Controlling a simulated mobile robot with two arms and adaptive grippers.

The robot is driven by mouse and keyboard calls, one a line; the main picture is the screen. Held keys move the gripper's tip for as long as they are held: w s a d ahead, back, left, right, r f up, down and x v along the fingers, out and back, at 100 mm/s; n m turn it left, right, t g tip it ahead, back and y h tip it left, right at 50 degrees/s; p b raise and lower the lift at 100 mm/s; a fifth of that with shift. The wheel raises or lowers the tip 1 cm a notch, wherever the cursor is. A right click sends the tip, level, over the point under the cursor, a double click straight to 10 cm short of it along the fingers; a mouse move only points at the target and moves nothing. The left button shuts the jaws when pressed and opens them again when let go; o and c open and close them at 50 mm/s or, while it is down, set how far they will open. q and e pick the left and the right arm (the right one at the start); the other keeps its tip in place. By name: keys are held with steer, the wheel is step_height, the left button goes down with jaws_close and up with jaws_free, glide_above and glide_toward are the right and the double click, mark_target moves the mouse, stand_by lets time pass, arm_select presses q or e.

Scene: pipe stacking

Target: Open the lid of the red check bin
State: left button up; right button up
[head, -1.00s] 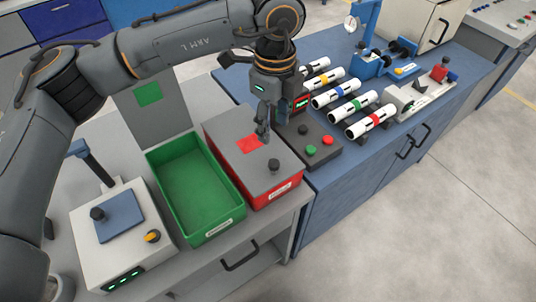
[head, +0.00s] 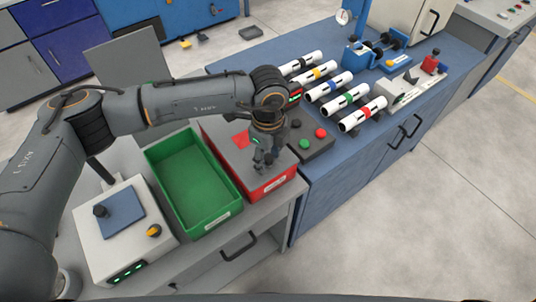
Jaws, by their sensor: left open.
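The red check bin (head: 278,186) stands on the grey bench, right of the green bin. My left gripper (head: 264,168) points down over the front part of this lid, open. The lid's dark knob is hidden behind the fingers or blends with them, so I cannot tell whether they touch it. My right gripper is not in view.
The green bin (head: 208,222) is open and empty, with a grey panel (head: 127,58) upright behind it. A button box (head: 316,145) stands close right of the red bin. Several banded pipes (head: 362,114) lie beyond it. A white device (head: 128,236) stands left.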

arm_select(q)
jaws_close()
steer(key=shift+r, duration=0.1)
